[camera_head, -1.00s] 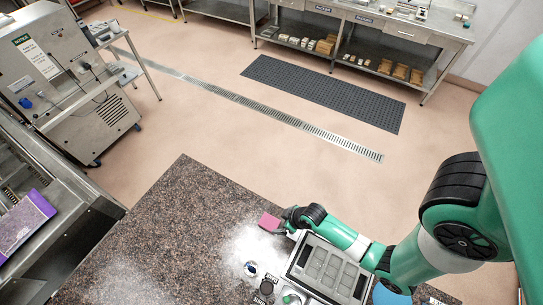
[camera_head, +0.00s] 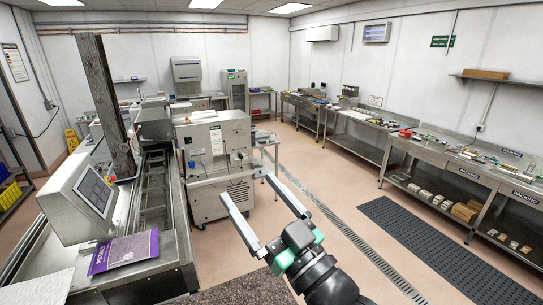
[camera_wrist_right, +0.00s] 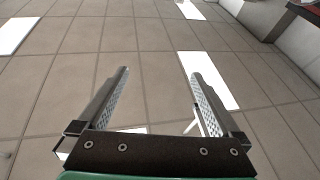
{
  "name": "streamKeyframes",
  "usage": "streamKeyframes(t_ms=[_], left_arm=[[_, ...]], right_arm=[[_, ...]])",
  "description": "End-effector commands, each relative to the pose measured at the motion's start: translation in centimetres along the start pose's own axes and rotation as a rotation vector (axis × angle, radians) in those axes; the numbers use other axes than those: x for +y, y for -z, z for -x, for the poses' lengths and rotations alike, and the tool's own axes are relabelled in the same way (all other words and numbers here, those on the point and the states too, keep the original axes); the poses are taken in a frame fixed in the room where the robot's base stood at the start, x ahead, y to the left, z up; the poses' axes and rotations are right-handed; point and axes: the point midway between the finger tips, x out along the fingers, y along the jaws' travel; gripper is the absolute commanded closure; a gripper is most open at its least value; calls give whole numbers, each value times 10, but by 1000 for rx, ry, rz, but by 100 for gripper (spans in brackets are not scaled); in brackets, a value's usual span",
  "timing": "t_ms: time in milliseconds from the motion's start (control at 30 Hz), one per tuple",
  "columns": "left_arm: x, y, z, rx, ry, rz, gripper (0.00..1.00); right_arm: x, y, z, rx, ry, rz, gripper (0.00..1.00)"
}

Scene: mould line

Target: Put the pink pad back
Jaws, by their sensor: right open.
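The pink pad does not show in either current view. My right gripper (camera_head: 245,184) is raised in the lower middle of the head view, with its two long fingers spread wide and nothing between them. In the right wrist view the open gripper (camera_wrist_right: 157,72) is also empty, with ceiling panels and lights behind it. Only a strip of the brown speckled worktop (camera_head: 245,291) shows at the bottom of the head view. My left gripper is not in view.
A conveyor machine with a tilted screen (camera_head: 94,191) stands at left, with a purple packet (camera_head: 124,251) on its near end. A steel cabinet machine (camera_head: 214,150) stands beyond my gripper. Steel benches (camera_head: 427,152) line the right wall. The floor around the dark mat (camera_head: 440,245) is open.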

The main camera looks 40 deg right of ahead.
Motion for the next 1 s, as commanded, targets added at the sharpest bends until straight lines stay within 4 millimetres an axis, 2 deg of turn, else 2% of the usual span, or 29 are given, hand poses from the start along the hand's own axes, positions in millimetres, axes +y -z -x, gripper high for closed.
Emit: streamKeyframes(t_ms=[33,100,200,300,400,1000], left_arm=[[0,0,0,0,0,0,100],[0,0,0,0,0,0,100],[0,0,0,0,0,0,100],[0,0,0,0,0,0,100],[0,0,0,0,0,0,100],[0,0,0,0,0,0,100]], right_arm=[[-14,56,1,125,24,-22,0],[-28,116,11,263,50,-53,0],[-38,172,28,400,76,-89,0],[-42,198,38,463,87,-109,0],[-43,202,41,475,89,-113,0],[-42,200,40,470,87,-110,0]])
